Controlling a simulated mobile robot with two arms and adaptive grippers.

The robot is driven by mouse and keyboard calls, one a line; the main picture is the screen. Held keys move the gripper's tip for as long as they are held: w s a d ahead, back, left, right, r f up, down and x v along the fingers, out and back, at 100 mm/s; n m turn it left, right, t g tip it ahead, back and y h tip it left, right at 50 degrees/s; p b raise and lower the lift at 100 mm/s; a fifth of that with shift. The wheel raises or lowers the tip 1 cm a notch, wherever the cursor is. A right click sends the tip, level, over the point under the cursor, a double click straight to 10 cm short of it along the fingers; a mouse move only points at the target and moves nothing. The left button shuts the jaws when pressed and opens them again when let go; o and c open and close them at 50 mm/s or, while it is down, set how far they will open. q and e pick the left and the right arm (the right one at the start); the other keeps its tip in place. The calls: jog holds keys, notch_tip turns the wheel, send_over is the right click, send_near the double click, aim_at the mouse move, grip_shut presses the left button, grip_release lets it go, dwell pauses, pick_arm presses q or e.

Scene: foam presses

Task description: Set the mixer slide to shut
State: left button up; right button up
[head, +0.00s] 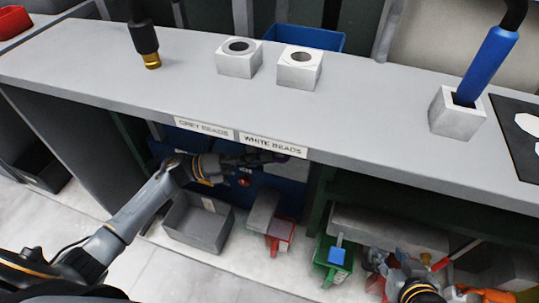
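A dark blue panel (285,190) under the grey bench, below the bead labels, has a small red knob (244,182) on its face. My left arm reaches in from the left, and my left gripper (255,159) is in the shadow under the bench edge, in front of this panel. A small purple part shows at its fingertips; whether it is the mixer slide, and whether the fingers touch it, I cannot tell. The slide's position cannot be made out. My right gripper (385,265) is low at the right, among coloured parts, its fingers unclear.
The bench top (370,125) overhangs the panel. A grey bin (197,222), a red unit (280,236) and a green unit (333,262) sit below.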

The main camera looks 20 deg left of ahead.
pick_arm(q)
jog(key=v, duration=0.9)
jog(key=shift+a, duration=0.4)
jog(key=shift+d, duration=0.1)
